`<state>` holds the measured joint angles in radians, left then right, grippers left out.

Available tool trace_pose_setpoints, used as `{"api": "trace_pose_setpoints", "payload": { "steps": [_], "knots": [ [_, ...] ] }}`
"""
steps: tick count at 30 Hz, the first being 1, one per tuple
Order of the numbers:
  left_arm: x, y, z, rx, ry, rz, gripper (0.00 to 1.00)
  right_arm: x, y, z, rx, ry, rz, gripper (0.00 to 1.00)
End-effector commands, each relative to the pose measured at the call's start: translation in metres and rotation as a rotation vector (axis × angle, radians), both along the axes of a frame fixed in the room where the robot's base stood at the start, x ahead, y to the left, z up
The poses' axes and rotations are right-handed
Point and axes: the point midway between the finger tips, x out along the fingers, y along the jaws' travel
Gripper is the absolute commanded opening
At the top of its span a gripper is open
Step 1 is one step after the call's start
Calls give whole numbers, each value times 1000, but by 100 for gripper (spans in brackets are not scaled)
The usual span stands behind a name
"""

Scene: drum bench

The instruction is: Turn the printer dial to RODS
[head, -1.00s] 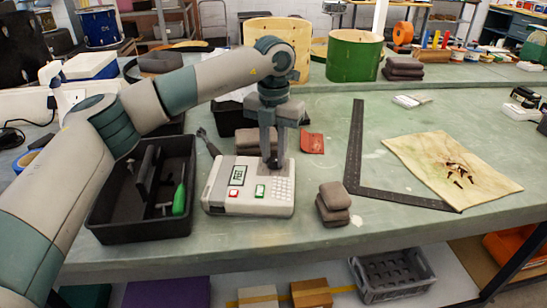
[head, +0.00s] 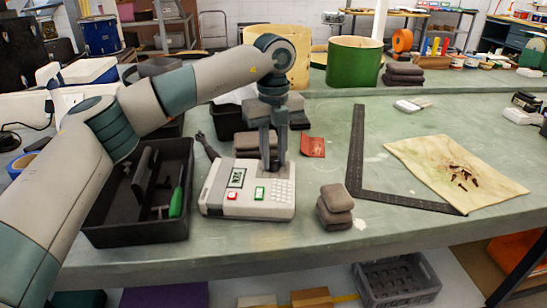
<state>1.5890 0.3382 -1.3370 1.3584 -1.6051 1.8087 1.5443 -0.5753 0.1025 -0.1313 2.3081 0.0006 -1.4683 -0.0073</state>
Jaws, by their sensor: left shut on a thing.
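The label printer (head: 262,210) is a white box on the green bench. It has a small screen (head: 237,178), a red button (head: 232,196), a green button (head: 259,193) and a keypad. The screen text is too small to read surely. My left gripper (head: 271,165) points straight down at the dark dial (head: 273,171) on the printer's top, right of the screen. Its fingers are shut on the dial and hide most of it. My right gripper is not in view.
A black tray (head: 140,232) with tools stands left of the printer. Stacked brown pads (head: 335,208) sit to its right, near a black steel square (head: 355,150) and a stained cloth (head: 455,170). A green drum shell (head: 353,62) stands behind.

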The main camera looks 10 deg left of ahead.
Motion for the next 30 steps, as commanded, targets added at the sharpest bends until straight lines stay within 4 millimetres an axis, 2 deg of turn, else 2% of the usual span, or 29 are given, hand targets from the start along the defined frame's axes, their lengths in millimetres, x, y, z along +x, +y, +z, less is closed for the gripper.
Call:
{"api": "trace_pose_setpoints", "payload": {
  "steps": [17,18,20,30],
  "knots": [
    [0,0,0,0,0,50,0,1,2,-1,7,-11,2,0],
    [0,0,0,0,0,50,27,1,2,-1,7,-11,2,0],
    [0,0,0,0,0,50,41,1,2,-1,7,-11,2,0],
    [0,0,1,0,0,50,41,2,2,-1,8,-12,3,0]
  ]
}}
